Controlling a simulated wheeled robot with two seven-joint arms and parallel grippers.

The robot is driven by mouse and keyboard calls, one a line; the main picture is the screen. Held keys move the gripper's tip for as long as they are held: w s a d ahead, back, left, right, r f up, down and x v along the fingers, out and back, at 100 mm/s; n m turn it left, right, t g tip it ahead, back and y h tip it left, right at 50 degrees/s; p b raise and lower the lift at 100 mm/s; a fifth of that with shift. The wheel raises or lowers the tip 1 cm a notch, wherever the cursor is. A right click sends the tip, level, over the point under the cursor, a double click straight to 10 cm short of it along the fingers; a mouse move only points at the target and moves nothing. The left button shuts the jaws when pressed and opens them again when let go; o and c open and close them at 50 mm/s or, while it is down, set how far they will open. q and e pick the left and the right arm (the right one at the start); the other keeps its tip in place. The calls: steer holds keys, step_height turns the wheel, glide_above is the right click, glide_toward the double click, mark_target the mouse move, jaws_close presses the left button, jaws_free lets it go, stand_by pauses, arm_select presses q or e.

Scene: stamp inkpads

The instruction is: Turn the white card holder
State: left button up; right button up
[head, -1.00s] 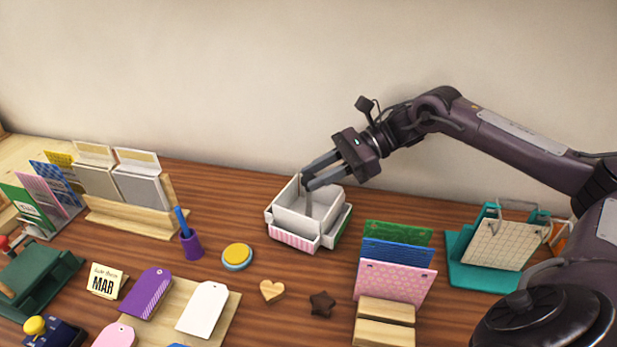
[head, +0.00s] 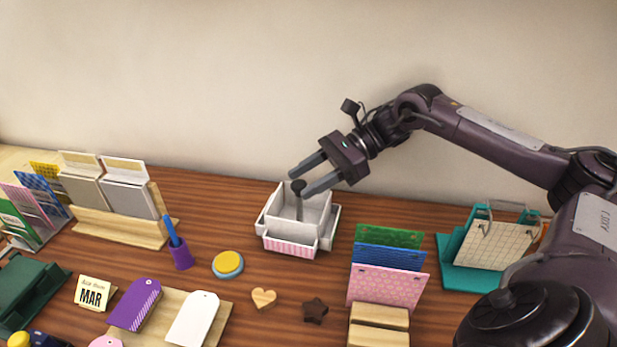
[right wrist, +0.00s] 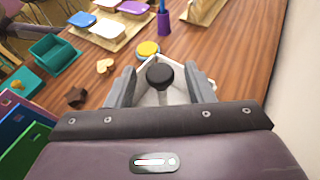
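The white card holder (head: 323,240) stands on the table with pink striped cards in its front pocket. A thin post with a dark round knob (head: 299,187) rises from its middle. My right gripper (head: 299,183) is open above the holder, its fingers apart on either side of the knob. The right wrist view shows the black knob (right wrist: 160,76) between the two spread fingers, with gaps at both sides. The holder's white walls (right wrist: 144,98) are partly hidden there by the fingers and knob. My left gripper is not in view.
A yellow-topped inkpad (head: 228,264), a heart block (head: 263,299) and a star block (head: 315,311) lie in front. Pink, blue and green cards (head: 388,287) stand at right. A purple pen cup (head: 181,256) stands at left.

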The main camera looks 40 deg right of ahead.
steer(key=shift+r, duration=0.15)
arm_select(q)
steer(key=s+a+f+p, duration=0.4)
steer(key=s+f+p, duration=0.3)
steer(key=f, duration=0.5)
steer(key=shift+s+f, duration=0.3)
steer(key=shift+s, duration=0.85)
arm_select(e)
step_height(320, 180, up, 20)
steer(key=shift+f, duration=0.2)
